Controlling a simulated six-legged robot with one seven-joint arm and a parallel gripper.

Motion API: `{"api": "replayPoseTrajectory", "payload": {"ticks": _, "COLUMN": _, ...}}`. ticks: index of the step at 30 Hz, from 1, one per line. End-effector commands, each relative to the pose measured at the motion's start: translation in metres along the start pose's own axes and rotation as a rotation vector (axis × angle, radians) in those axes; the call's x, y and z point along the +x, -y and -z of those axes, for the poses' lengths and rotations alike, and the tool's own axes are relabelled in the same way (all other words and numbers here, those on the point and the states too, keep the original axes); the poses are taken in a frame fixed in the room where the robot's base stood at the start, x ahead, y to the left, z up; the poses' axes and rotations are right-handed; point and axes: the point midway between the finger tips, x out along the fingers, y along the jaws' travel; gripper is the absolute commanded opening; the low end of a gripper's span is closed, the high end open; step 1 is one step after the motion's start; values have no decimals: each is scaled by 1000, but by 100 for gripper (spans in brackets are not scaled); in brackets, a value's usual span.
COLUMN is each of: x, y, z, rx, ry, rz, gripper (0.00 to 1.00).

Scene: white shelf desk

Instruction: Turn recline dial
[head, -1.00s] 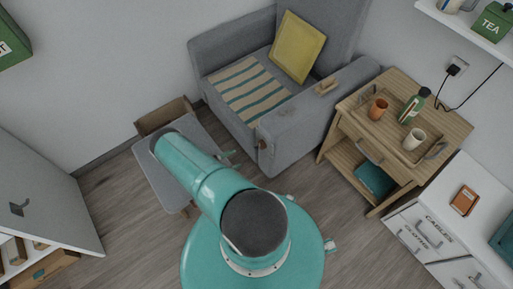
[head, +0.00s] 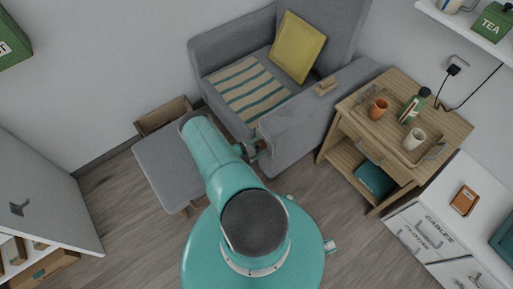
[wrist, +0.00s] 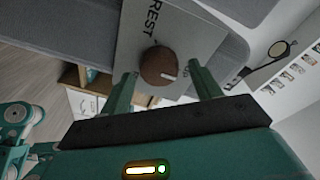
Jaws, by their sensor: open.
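The recline dial is a round brown knob (wrist: 159,67) with a white mark, on a pale plate (wrist: 185,35) lettered "REST" in the wrist view. My gripper (wrist: 160,85) is open, with one finger on each side of the knob in that view. I cannot tell whether the fingers touch it. In the head view the grey armchair (head: 290,140) stands at the back, and my gripper (head: 258,149) is at the front end of its near armrest. The dial is mostly hidden there by my gripper.
A grey footrest (head: 163,170) lies left of my arm. A wooden side table (head: 445,128) with cups and a bottle stands to the right of the chair. A white drawer unit (head: 440,225) is at the right. Wooden floor is open at the lower left.

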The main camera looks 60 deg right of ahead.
Motion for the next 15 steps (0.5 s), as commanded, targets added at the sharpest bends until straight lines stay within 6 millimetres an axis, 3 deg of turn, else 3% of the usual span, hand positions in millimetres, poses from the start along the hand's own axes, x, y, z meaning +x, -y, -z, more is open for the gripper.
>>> {"api": "replayPoseTrajectory", "payload": {"ticks": 2, "x": 0, "y": 0, "z": 0, "rx": 0, "ry": 0, "rz": 0, "gripper": 61}}
{"api": "replayPoseTrajectory", "payload": {"ticks": 6, "x": 0, "y": 0, "z": 0, "rx": 0, "ry": 0, "rz": 0, "gripper": 34}}
{"api": "replayPoseTrajectory", "payload": {"ticks": 9, "x": 0, "y": 0, "z": 0, "rx": 0, "ry": 0, "rz": 0, "gripper": 19}}
{"api": "replayPoseTrajectory", "payload": {"ticks": 15, "x": -1, "y": 0, "z": 0, "rx": 9, "ry": 0, "rz": -1, "gripper": 19}}
